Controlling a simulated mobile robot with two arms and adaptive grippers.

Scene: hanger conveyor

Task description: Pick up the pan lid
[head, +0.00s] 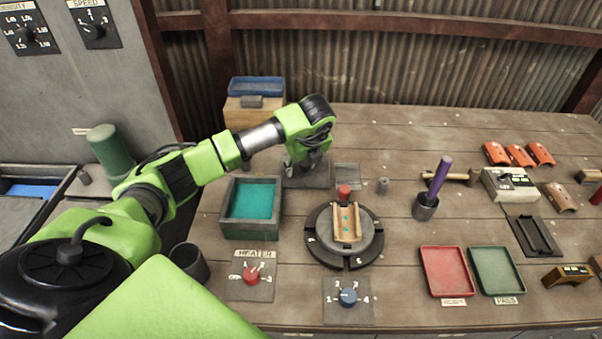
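A flat dark grey plate, which looks like the pan lid (294,182), lies on the workbench behind the pan (234,230). The pan is a square grey box holding teal liquid, and its top is uncovered. My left gripper (308,165) points down right over the lid. Its fingers are small and dark here, and they hide the lid's middle and any handle. I cannot tell whether they touch it or are closed. My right gripper is out of view.
A round black turntable (375,247) with a wooden cradle stands right of the pan. Heater dial (250,276) and blue dial (348,297) are in front. A blue-topped box (256,88) stands behind my arm. Red tray (446,271) and green tray (497,271) lie at right.

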